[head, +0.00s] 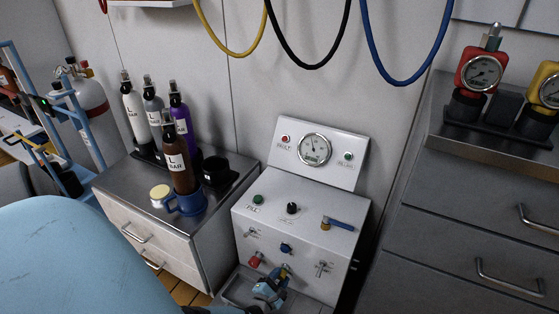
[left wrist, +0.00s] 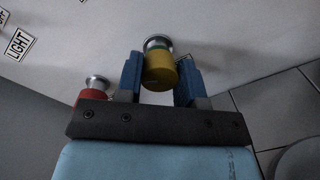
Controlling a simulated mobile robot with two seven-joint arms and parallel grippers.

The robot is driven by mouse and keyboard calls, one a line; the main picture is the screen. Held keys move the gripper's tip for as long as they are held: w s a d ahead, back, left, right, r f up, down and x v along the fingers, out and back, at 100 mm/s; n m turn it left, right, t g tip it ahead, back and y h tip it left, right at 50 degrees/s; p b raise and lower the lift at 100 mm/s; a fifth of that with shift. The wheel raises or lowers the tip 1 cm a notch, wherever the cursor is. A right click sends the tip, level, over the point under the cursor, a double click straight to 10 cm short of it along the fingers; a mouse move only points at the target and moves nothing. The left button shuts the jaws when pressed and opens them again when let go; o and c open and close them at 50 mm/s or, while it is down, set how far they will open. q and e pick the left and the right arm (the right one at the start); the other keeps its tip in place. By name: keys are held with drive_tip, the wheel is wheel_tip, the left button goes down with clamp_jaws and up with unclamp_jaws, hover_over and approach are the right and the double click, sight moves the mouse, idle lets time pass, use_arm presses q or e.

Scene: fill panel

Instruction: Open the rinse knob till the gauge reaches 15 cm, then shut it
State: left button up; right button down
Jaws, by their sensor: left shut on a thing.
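A white panel box (head: 296,214) stands in the middle of the head view. A round gauge (head: 314,149) is on its sloped top; its needle points roughly up, but the scale is too small to read. My left gripper (head: 284,273) is at the low front of the box. In the left wrist view its two blue fingers (left wrist: 160,80) are closed on the sides of a yellow knob (left wrist: 159,70). A red knob (left wrist: 93,90) is left of it, also in the head view (head: 255,260). A blue knob (head: 286,248) is just above. I cannot read which is labelled rinse.
A cabinet (head: 223,215) with several bottles stands left. Grey drawers (head: 470,219) stand right. Hoses (head: 309,66) hang above.

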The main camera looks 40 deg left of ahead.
use_arm(q)
drive_tip(key=m+p, duration=0.1)
drive_tip(key=m, duration=0.1)
drive_tip(key=m+p, duration=0.1)
drive_tip(key=m, duration=0.2)
drive_tip(key=shift+w+r, duration=0.15)
drive_tip(key=shift+r, duration=0.05)
drive_tip(key=m+p, duration=0.2)
drive_tip(key=m, duration=0.3)
drive_tip(key=shift+m+y+p, duration=0.3)
drive_tip(key=shift+m+y, duration=0.1)
drive_tip(key=shift+m, duration=0.4)
drive_tip(key=shift+w, duration=0.1)
use_arm(e)
drive_tip(key=m, duration=0.1)
drive_tip(key=s+a+m, duration=0.1)
drive_tip(key=s+g, duration=0.1)
drive_tip(key=shift+s+a+r+m+h, duration=0.1)
drive_tip(key=shift+a+r+m+h, duration=0.05)
drive_tip(key=shift+r+m+h, duration=0.2)
use_arm(q)
drive_tip(key=shift+f, duration=0.1)
use_arm(e)
drive_tip(key=shift+r, duration=0.15)
use_arm(q)
drive_tip(key=o, duration=0.9)
drive_tip(key=shift+s+f, duration=0.1)
drive_tip(key=shift+s, duration=0.1)
